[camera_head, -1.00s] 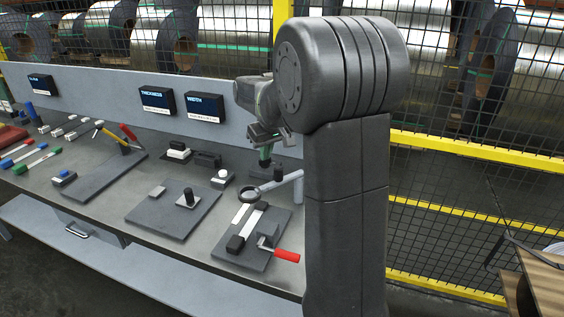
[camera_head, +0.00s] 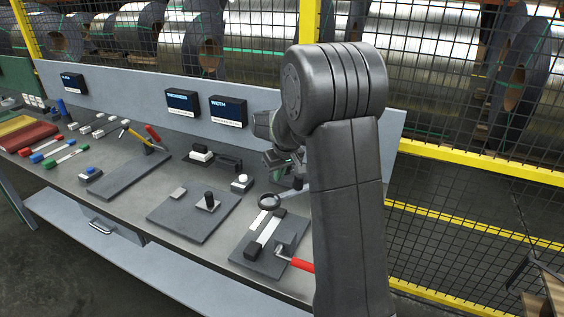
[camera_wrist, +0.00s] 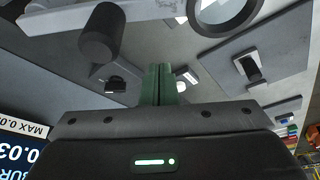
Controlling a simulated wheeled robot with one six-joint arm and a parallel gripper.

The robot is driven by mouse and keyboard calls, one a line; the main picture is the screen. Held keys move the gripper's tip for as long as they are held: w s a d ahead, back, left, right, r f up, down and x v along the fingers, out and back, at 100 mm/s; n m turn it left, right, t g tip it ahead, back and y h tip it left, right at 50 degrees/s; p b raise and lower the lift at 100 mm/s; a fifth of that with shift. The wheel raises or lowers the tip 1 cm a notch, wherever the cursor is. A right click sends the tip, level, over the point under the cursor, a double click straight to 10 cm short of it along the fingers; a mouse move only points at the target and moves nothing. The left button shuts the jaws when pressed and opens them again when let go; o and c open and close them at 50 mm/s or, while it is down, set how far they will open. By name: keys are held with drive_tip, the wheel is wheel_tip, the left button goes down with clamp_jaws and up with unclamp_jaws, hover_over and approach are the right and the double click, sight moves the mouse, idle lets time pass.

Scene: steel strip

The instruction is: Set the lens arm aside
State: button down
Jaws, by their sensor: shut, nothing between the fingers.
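The lens arm has a dark ring (camera_head: 270,201) with a light grey bar running right from it, partly hidden behind my arm in the head view. The ring is over or beside the far end of the strip plate; I cannot tell which. In the wrist view the ring (camera_wrist: 224,14) is at the top, and a grey bar with a dark round knob (camera_wrist: 99,38) is at the upper left. My gripper (camera_wrist: 158,84) is shut and empty, its green fingers together. In the head view my gripper (camera_head: 278,160) is behind the lens ring, apart from it, and partly hidden.
The strip plate (camera_head: 242,252) carries a pale strip, dark blocks and a red-handled clamp (camera_head: 299,264). Another plate (camera_head: 175,218) with a black knob lies to its left. Displays (camera_head: 229,110) stand on the back panel. Yellow-railed mesh fencing (camera_head: 480,165) is behind and right.

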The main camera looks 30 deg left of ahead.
drive_tip(key=d, duration=0.1)
drive_tip(key=s+d+f+p, duration=0.1)
drive_tip(key=d+f, duration=0.1)
drive_tip(key=shift+s, duration=0.25)
drive_tip(key=shift+f, duration=0.1)
idle(0.3)
